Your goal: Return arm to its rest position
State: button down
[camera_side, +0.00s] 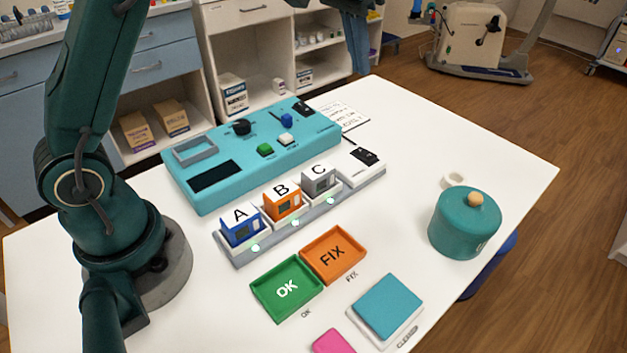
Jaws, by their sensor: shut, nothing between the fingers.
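My dark teal arm stands on its round base at the left and rises out of the top of the view. What looks like my gripper (359,68) hangs down at the top edge, right of centre, with narrow fingers together and nothing held. It shows above and behind the teal console (220,145), clear of everything on the table. The upper part of the gripper and the wrist are cut off by the frame.
On the white table (420,130) are blocks A (241,227), B (282,202) and C (319,180) on a grey rail. Nearer are a green OK tray (265,290), an orange FIX tray (350,237), a teal pad (387,305) and a lidded teal pot (464,225).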

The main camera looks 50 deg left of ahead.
jog(key=s+r+t, duration=0.1)
jog(key=s+r, duration=0.1)
jog(key=s, duration=0.5)
jog(key=s+r+t, duration=0.1)
jog(key=s+r, duration=0.2)
jog(key=s, duration=0.4)
jog(key=s+f, duration=0.9)
jog(key=shift+f, duration=0.4)
